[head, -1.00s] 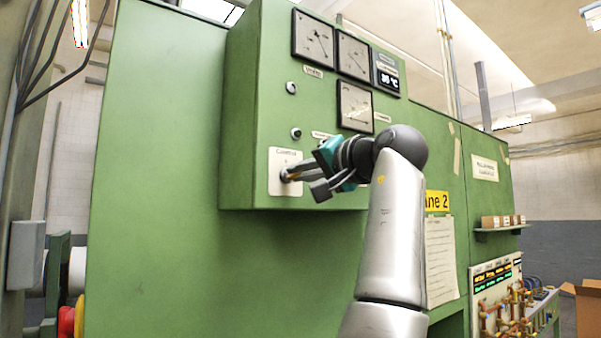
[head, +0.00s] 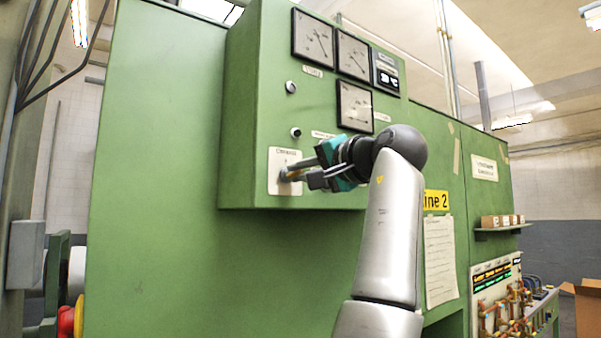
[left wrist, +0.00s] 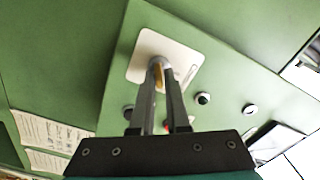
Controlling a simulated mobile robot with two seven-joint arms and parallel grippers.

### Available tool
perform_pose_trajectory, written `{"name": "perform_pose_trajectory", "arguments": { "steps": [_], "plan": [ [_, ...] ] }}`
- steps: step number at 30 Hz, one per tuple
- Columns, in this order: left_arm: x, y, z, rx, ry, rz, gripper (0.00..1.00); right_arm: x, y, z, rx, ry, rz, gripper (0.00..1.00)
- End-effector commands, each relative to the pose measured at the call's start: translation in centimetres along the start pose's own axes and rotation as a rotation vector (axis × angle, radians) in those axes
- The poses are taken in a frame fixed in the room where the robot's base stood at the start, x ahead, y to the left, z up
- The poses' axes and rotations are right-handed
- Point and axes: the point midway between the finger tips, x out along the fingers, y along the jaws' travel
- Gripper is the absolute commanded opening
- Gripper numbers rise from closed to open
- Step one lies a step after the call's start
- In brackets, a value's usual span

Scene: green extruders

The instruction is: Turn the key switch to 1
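The key switch sits on a white label plate (head: 276,188) low on the green control box. The plate also shows in the left wrist view (left wrist: 143,66). My left gripper (head: 289,174) reaches it from the right, its two fingers meeting the switch. In the left wrist view the fingers (left wrist: 159,68) close around the switch, with a yellowish strip (left wrist: 158,79), perhaps the key, between them. The fingertips hide most of the switch, and the position it points to cannot be read. My right gripper is in neither view.
The green control box (head: 245,120) carries several dials, a small display (head: 386,79) and two round knobs (head: 291,87) (head: 296,132) above the plate. A large green cabinet stands behind it. A shelf with small boxes (head: 503,221) is at the right.

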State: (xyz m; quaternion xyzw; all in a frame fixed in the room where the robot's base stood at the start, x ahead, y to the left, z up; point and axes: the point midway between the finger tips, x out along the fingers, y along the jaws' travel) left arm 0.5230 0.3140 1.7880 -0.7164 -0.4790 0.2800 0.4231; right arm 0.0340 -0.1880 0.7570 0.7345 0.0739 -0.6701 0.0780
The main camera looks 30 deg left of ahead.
Motion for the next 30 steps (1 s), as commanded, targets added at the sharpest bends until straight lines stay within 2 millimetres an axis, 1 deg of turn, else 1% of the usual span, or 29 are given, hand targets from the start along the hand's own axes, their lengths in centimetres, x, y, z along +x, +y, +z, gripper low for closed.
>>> {"name": "perform_pose_trajectory", "arguments": {
  "steps": [1, 6, 14, 17, 20, 23, 30],
  "plan": [
    [0.0, 0.0, 0.0, -0.001, 0.000, 0.000, 0.20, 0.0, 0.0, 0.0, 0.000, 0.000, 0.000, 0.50],
    [0.0, 0.0, 0.0, -0.002, -0.002, 0.001, 0.39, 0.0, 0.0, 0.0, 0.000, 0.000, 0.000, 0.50],
    [-0.1, 0.1, 0.1, -0.002, -0.003, 0.002, 0.40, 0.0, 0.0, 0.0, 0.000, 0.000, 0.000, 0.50],
    [-0.7, 0.1, 0.1, -0.002, -0.002, 0.003, 0.40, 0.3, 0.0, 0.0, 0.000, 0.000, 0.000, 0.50],
    [-2.0, 0.2, 0.1, -0.003, 0.000, 0.002, 0.40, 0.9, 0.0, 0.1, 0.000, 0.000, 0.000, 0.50],
    [-4.2, 0.2, 0.1, -0.003, 0.001, 0.001, 0.40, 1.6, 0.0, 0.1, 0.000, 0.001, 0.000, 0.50],
    [-10.1, 0.2, 0.1, -0.003, 0.002, 0.001, 0.40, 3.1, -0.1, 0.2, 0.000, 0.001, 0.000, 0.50]
  ]
}}
